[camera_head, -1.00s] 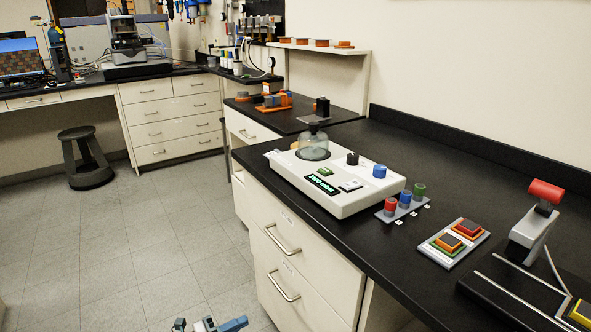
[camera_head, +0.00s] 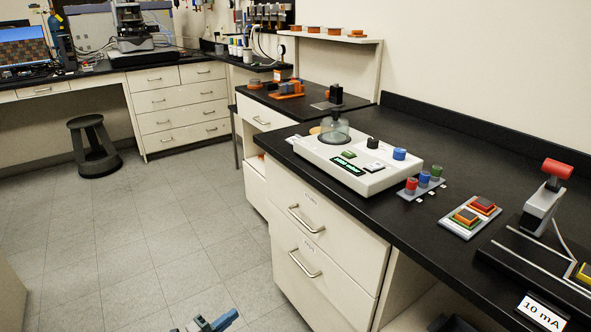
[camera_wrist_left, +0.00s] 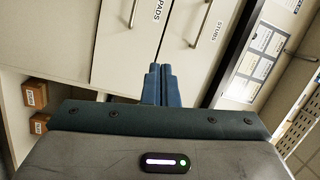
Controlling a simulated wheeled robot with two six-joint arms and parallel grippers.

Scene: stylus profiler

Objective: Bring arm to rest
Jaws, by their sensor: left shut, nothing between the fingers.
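My left gripper (camera_head: 222,320) shows at the bottom edge of the head view, over the floor and left of the drawer cabinet, with blue fingers. In the left wrist view its two blue fingers (camera_wrist_left: 157,85) are closed together with nothing between them. They point toward white drawer fronts (camera_wrist_left: 180,35) labelled "PADS" and "STUBS". Most of my left arm is outside the head view. My right gripper is in neither view.
The black bench (camera_head: 465,150) holds a white coater-like machine (camera_head: 375,180) with a glass dome, coloured pots (camera_head: 424,180), a button panel (camera_head: 465,222) and a red-handled lever (camera_head: 555,172). A dark stool (camera_head: 92,150) stands at the left. The tiled floor (camera_head: 150,230) is largely clear.

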